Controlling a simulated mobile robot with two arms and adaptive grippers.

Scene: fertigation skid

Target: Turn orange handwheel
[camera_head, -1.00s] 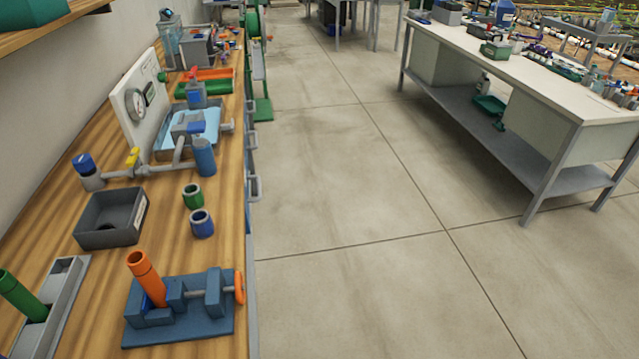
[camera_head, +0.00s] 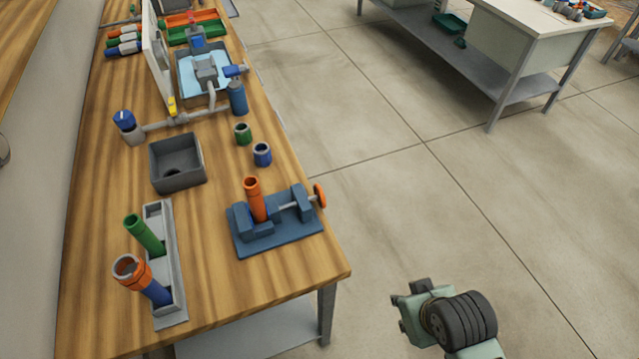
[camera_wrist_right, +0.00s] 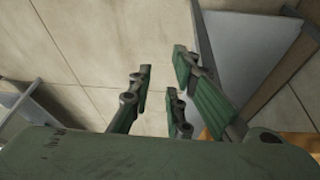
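The orange handwheel (camera_head: 320,196) is on the right end of a blue vise (camera_head: 277,232) near the front right corner of the wooden bench. A grey screw joins the wheel to the vise. An orange tube (camera_head: 254,199) stands upright between the vise jaws. My right gripper (camera_head: 398,306) is over the floor, right of the bench and apart from the handwheel. In the right wrist view its green fingers (camera_wrist_right: 160,95) are spread with nothing between them. The handwheel is not recognisable in that view. My left gripper is not in view.
A grey rack (camera_head: 166,290) holds green and orange-blue tubes at the bench's front. A grey box (camera_head: 176,165), a green ring (camera_head: 243,134) and a blue ring (camera_head: 262,154) stand behind the vise. Floor right of the bench (camera_head: 110,220) is clear around my gripper.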

